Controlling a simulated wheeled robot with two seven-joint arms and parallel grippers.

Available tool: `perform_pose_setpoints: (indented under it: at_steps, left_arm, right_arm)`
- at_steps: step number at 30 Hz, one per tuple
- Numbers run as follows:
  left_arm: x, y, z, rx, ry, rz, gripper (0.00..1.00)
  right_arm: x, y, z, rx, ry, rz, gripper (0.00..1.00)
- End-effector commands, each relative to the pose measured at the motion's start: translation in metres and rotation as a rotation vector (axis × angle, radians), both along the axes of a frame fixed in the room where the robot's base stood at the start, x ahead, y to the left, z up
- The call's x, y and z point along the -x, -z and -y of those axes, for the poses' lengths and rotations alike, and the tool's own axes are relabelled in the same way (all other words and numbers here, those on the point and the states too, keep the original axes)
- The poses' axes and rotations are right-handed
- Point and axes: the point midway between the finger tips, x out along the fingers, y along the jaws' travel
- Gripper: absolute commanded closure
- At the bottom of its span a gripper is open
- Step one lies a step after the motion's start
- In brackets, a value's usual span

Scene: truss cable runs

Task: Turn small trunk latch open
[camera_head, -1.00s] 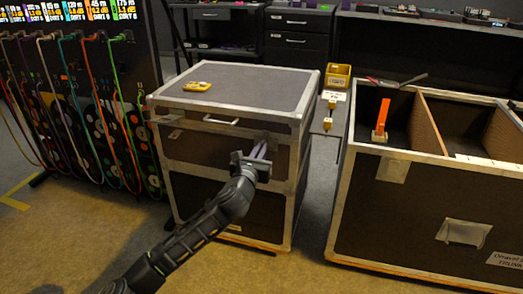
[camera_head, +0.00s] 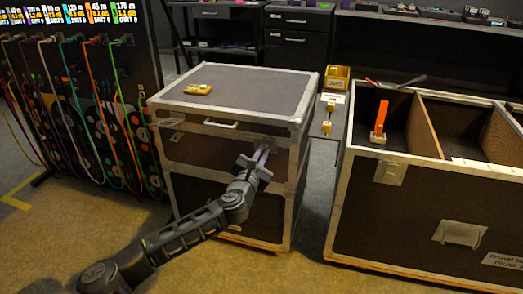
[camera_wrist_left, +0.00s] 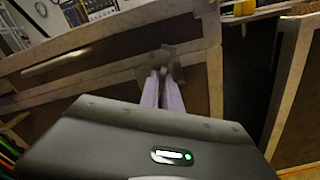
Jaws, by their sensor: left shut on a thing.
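The small trunk (camera_head: 225,160) is a dark case with pale metal edging and a grey lid. It stands closed in the middle of the head view. My left gripper (camera_head: 263,150) reaches its front face near the right side. In the left wrist view the two pale fingers (camera_wrist_left: 163,85) are close together on a small metal latch (camera_wrist_left: 176,66) at the lid seam. The fingertips and gripper cover part of the latch, so its exact turn is hard to tell. A second latch (camera_head: 177,137) shows at the left of the front. My right gripper is not in view.
A yellow object (camera_head: 198,89) lies on the small trunk's lid. A large open trunk (camera_head: 420,215) with dividers and an orange-handled item (camera_head: 380,120) stands at the right. A rack with hanging coloured cables (camera_head: 85,110) is at the left. Floor in front is clear.

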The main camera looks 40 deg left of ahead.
Motion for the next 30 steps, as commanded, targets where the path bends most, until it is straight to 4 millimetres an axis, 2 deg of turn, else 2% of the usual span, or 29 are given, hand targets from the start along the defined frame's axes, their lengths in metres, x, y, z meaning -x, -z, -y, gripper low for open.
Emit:
perform_pose_setpoints:
  at_steps: [9, 30]
  left_arm:
    - [-0.001, -0.002, 0.001, -0.289, 0.002, -0.101, 1.00]
    - [-0.001, 0.002, 0.003, -0.885, 0.002, -0.306, 1.00]
  right_arm:
    - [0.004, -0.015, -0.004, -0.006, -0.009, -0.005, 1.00]
    - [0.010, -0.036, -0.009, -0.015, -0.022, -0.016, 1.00]
